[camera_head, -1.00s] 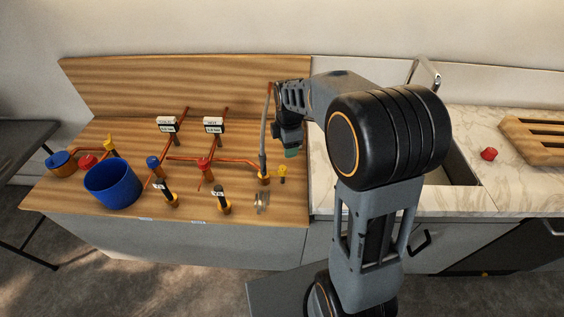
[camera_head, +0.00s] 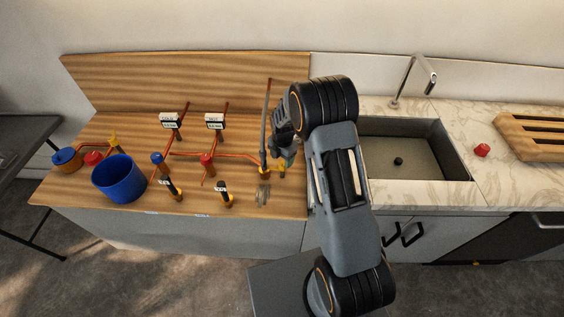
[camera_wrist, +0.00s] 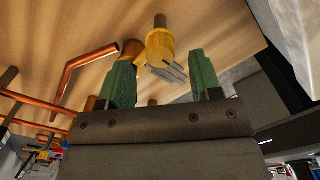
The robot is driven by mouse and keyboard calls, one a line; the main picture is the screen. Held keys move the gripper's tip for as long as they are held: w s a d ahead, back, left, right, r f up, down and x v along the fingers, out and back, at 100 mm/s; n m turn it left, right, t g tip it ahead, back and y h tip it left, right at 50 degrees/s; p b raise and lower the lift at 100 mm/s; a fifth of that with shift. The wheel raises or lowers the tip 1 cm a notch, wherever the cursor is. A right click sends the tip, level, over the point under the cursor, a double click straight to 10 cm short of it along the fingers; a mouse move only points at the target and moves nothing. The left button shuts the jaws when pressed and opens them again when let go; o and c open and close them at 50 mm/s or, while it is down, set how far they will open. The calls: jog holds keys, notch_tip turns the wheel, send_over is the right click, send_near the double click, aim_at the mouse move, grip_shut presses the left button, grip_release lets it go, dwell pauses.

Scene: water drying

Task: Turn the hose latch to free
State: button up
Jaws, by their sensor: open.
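A small yellow latch (camera_head: 282,173) stands at the right end of the wooden board, beside the yellow-orange base (camera_head: 264,171) of the upright grey hose (camera_head: 263,135). My gripper (camera_head: 288,156) hangs just above and behind the latch, pointing down. In the wrist view, my gripper (camera_wrist: 161,62) has its two green fingers apart. A yellow fitting (camera_wrist: 160,47) with a brown stub shows between and beyond the fingertips; I cannot tell whether it touches them. Grey prongs (camera_wrist: 173,73) show below it. An orange-brown part (camera_wrist: 132,48) lies partly behind the left finger.
Copper pipes (camera_head: 215,155) with red and blue valve knobs run across the board left of the hose. A blue bucket (camera_head: 119,180) stands further left. A sink (camera_head: 452,160) is to the right. The board's front right corner is mostly clear.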

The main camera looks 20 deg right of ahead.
aim_at(282, 163)
jog(key=shift+f, duration=1.8)
jog(key=shift+c, duration=0.4)
jog(key=c, duration=0.7)
jog(key=shift+a, duration=0.1)
jog(key=shift+c, duration=0.7)
